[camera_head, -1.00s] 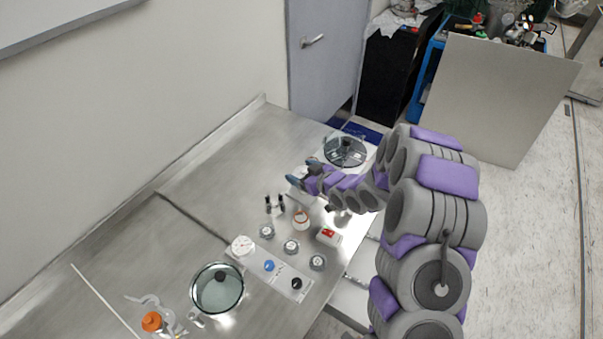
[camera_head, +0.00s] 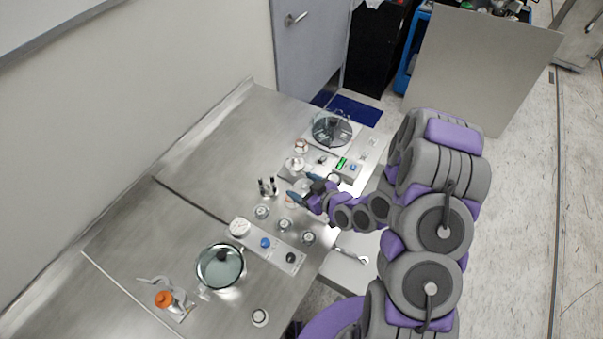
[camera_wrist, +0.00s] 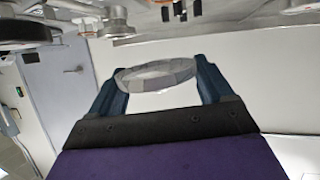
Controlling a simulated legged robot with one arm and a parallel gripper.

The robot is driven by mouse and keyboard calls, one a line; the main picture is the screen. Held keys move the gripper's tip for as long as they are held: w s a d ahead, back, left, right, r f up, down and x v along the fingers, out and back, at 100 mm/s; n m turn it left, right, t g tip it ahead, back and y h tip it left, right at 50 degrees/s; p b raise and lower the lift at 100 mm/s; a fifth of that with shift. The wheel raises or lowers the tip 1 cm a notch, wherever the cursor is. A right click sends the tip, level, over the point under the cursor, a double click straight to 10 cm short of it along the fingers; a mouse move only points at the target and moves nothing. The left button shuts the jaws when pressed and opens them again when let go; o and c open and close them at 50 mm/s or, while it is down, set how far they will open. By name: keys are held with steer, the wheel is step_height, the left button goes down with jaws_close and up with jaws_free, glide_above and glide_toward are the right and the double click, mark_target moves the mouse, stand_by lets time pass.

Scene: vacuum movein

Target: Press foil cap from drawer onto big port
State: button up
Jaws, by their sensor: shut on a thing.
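My gripper (camera_head: 298,187) is over the table in the head view, near the right-hand equipment. In the wrist view my gripper (camera_wrist: 155,82) has its two blue fingers on either side of a pale, shiny ring-shaped band, the foil cap (camera_wrist: 155,85), and is shut on it. The cap hangs clear of any surface in the wrist view. An open drawer (camera_head: 348,272) with a metal handle shows below the table's right edge. Several small round fittings, one of them (camera_head: 308,237), stand near the middle of the table; I cannot tell which is the big port.
A glass-lidded round chamber (camera_head: 220,268) sits beside a panel with knobs (camera_head: 272,246). Another round chamber (camera_head: 332,130) and a device with a green display (camera_head: 342,163) stand at the far right. Two dark posts (camera_head: 267,187) stand near the gripper. The table's left side is mostly clear.

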steer(key=shift+s+d+r+p, duration=0.15)
steer(key=shift+s+p, duration=0.3)
steer(key=shift+p, duration=0.5)
steer(key=shift+w, duration=0.2)
steer(key=shift+t+y, duration=0.3)
steer(key=w+a+b, duration=0.1)
steer(key=w+b, duration=0.7)
steer(key=w, duration=0.1)
steer(key=w+a+r+b, duration=0.1)
steer(key=w+b, duration=0.4)
steer(key=shift+a+r, duration=0.1)
steer(key=shift+a, duration=0.2)
steer(key=shift+w+r+b, duration=0.3)
steer(key=shift+w+b, duration=0.05)
steer(key=shift+w, duration=0.1)
steer(key=b, duration=0.4)
glide_above(294, 165)
steer(key=shift+m, duration=0.3)
step_height(294, 165, down, 4)
steer(key=shift+w+f, duration=0.15)
steer(key=shift+f, duration=0.95)
steer(key=shift+d+r+p, duration=0.1)
steer(key=shift+p, duration=0.6)
steer(key=shift+f, duration=0.55)
